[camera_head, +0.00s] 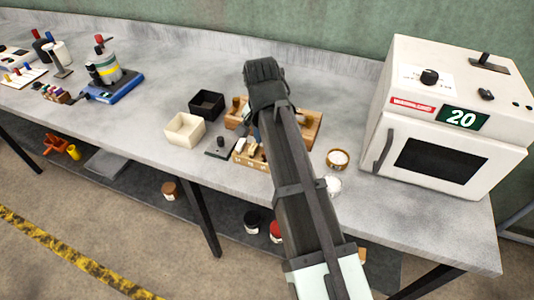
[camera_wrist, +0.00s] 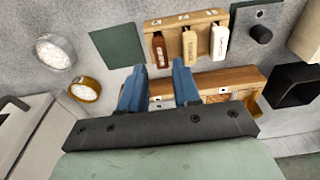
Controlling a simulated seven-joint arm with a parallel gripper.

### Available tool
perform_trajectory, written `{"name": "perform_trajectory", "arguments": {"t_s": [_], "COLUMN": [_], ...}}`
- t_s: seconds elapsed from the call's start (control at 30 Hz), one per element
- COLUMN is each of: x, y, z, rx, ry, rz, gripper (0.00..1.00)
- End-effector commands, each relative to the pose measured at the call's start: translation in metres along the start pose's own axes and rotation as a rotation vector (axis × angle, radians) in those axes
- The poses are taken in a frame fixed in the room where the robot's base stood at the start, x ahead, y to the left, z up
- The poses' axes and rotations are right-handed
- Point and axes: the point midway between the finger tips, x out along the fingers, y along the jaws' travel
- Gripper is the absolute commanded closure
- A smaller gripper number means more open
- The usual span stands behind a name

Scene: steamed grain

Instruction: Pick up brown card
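A small wooden rack (camera_wrist: 187,20) holds a row of three narrow pieces, dark brown, tan and white, at the upper middle of the wrist view. The dark brown piece (camera_wrist: 158,50) at the row's left looks like the brown card. The rack (camera_head: 247,158) also shows in the head view, partly behind my arm, where I cannot make out the brown card. My gripper (camera_wrist: 160,78) has two blue fingers, spread apart with nothing visible between them. In the wrist picture its fingertips lie just below the brown piece. The head view mostly hides my gripper behind my arm.
A longer wooden holder (camera_wrist: 240,78) lies partly behind my fingers. A dark green square (camera_wrist: 118,46) lies left of the rack. A black box (camera_head: 207,103), a cream box (camera_head: 184,130) and round containers (camera_head: 338,158) stand nearby. A white oven (camera_head: 445,120) stands at the right.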

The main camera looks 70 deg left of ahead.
Motion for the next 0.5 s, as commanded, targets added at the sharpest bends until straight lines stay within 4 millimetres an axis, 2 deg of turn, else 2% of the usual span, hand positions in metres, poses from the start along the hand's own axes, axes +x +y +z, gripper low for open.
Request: {"name": "perform_trajectory", "arguments": {"t_s": [0.17,0.5], "x": [0.007,0.046], "y": [0.000,-0.001], "z": [0.000,0.001], "rx": [0.000,0.000], "ry": [-0.001,-0.001], "rz": [0.000,0.000], "gripper": [0.68,0.68]}}
